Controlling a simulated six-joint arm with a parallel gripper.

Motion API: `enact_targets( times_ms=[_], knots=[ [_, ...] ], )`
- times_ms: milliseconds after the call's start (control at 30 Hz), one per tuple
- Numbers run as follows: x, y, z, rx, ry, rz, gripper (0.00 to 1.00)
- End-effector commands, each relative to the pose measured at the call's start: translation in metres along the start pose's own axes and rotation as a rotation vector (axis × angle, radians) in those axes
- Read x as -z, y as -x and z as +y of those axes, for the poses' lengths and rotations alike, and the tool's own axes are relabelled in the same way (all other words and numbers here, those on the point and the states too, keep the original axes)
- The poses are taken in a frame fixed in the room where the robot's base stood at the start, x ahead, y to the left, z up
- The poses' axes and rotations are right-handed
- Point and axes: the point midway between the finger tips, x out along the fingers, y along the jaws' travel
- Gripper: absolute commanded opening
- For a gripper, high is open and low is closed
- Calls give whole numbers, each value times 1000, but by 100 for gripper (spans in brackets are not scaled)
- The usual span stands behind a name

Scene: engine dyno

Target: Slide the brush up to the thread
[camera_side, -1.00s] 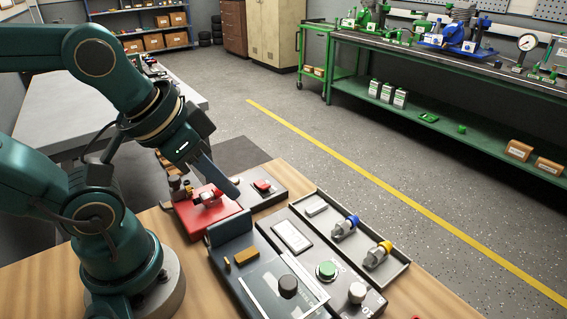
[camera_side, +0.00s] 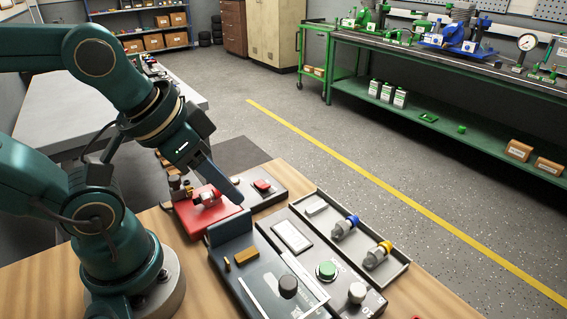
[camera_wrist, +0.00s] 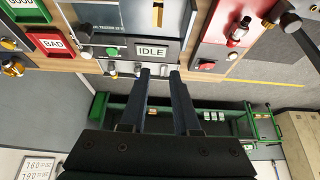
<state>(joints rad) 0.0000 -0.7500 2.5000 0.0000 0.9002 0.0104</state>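My gripper (camera_wrist: 158,72) is open and empty, its two dark fingers parallel with a gap between them in the wrist view. In the side view the gripper (camera_side: 234,194) points down to the right, its tips above the benchtop near a red fixture (camera_side: 219,217). A small red and silver threaded-looking part (camera_side: 207,197) sits on that fixture; it also shows in the wrist view (camera_wrist: 238,31). Small brass and dark parts (camera_side: 176,184) stand at the fixture's left end. I cannot tell which part is the brush. No contact with the fingers is visible.
A dark tray (camera_side: 378,228) holds a blue-ringed and a yellow-ringed sensor. A control box with a green button (camera_side: 326,270) and a dark-walled station with a tan bar (camera_side: 246,256) fill the bench front. The IDLE display (camera_wrist: 152,51) lies ahead of the fingers.

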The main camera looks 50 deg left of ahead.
Motion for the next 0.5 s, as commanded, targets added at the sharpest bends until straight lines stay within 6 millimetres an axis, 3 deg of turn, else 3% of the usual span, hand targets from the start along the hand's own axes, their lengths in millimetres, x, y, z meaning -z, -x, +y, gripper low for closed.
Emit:
enact_targets(
  times_ms=[33,67,267,500],
  knots=[
    [-1,0,0,0,-22,-3,54],
    [-1,0,0,2,-45,-6,62],
    [2,3,-16,59,-346,-64,62],
    [9,-4,-74,131,-722,-351,62]
  ],
)
